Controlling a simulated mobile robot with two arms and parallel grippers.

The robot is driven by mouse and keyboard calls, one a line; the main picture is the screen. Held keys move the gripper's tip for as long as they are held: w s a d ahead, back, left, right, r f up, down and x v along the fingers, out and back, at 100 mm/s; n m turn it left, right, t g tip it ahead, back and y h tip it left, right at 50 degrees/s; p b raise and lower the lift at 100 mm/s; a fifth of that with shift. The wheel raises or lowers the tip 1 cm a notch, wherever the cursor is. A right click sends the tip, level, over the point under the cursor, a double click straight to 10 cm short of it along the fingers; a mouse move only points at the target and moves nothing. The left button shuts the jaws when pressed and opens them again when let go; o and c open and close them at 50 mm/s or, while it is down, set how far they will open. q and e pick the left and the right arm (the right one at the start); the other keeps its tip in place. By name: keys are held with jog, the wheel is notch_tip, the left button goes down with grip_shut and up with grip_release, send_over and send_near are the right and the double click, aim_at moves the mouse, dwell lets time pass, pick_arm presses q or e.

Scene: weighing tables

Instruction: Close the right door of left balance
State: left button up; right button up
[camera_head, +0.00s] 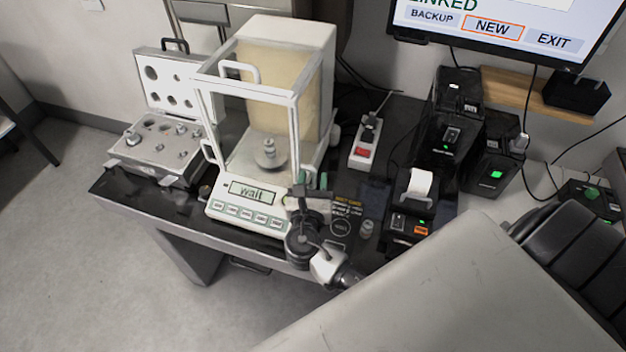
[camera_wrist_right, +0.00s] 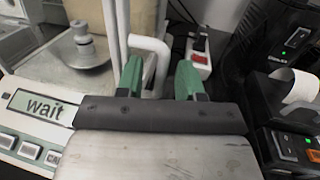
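The left balance (camera_head: 245,215) stands on the dark table, with a clear draft shield (camera_head: 247,92) and "wait" on its display. A metal weight (camera_head: 268,158) stands on its pan; it also shows in the wrist view (camera_wrist_right: 82,45). My right gripper (camera_head: 316,180) is at the balance's front right corner. In the wrist view its green fingers are apart, and the white right door handle (camera_wrist_right: 155,48) runs down between them, with a gap to the right finger. How far open the right door is I cannot tell. My left gripper is not in view.
A weight case (camera_head: 160,150) with its lid up stands left of the balance. A power strip (camera_head: 366,145), a small printer (camera_head: 411,205) and black devices (camera_head: 452,120) stand to the right. A monitor (camera_head: 490,30) hangs behind.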

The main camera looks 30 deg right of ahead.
jog(key=b+v, duration=0.2)
jog(key=v, duration=0.9)
jog(key=shift+w, duration=0.1)
